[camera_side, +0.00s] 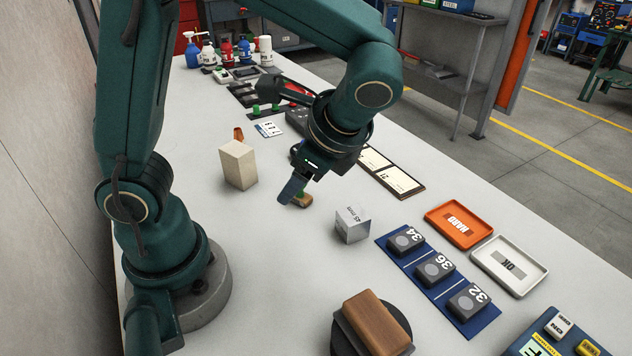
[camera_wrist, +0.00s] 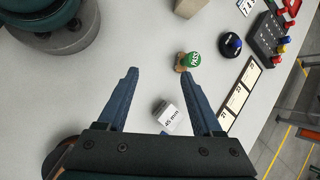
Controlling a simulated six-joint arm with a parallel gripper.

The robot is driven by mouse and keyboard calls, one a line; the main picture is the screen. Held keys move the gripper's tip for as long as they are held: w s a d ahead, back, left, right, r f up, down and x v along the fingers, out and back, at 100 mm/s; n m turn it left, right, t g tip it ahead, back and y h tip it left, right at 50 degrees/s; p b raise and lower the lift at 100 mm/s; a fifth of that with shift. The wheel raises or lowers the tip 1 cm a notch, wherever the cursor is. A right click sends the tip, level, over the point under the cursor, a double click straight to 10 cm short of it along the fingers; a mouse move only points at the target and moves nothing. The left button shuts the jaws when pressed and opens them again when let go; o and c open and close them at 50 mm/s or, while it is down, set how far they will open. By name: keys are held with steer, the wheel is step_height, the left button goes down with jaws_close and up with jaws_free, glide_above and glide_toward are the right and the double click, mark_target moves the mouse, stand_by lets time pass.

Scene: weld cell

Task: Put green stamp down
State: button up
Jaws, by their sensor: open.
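The green stamp (camera_wrist: 191,61), with a round lettered green face and a brown body, seems to lie on its side on the pale bench. In the side view its brown part (camera_side: 302,200) shows just beyond my fingers, partly hidden by them. My gripper (camera_wrist: 160,73) is open, with nothing between its fingers. In the wrist view the stamp is just beyond the right fingertip; I cannot tell whether they touch. In the side view my gripper (camera_side: 291,189) points down close to the stamp, over the middle of the bench.
A white 45 mm block (camera_side: 352,225) stands near the stamp, and a beige block (camera_side: 238,164) stands to the left. A blue mat (camera_side: 432,297) with numbered blocks, an orange tray (camera_side: 459,224) and a white tray (camera_side: 509,265) are at right. Clear bench lies in front.

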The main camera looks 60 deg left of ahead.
steer(key=s+d+r+n+t+h, duration=0.3)
steer(key=n+t+h, duration=0.3)
steer(key=n, duration=0.4)
steer(key=shift+s+r+n+t+h, duration=0.3)
steer(key=shift+s+r+h, duration=0.15)
steer(key=shift+s, duration=0.15)
steer(key=shift+d, duration=0.1)
